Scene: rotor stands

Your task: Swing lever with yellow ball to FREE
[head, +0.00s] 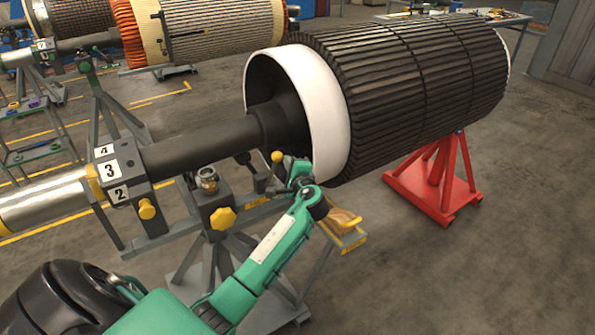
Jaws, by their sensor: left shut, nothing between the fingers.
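The lever's yellow ball (277,156) shows near the middle of the head view, below the dark rotor shaft (205,140) and left of the white rotor ring. Its short dark rod runs down from the ball toward the grey stand. My left gripper (298,168) is just to the right of the ball, at the end of my green arm. It is small and partly hidden by its own wrist, but looks shut and empty. I cannot tell whether it touches the lever. No FREE marking is readable. My right gripper is not in view.
The large dark rotor (430,90) with its white ring (322,110) rises close behind the gripper. Yellow knobs (222,218) and a number block (118,180) are on the stand to the left. A red stand (435,178) supports the rotor. Floor at right is clear.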

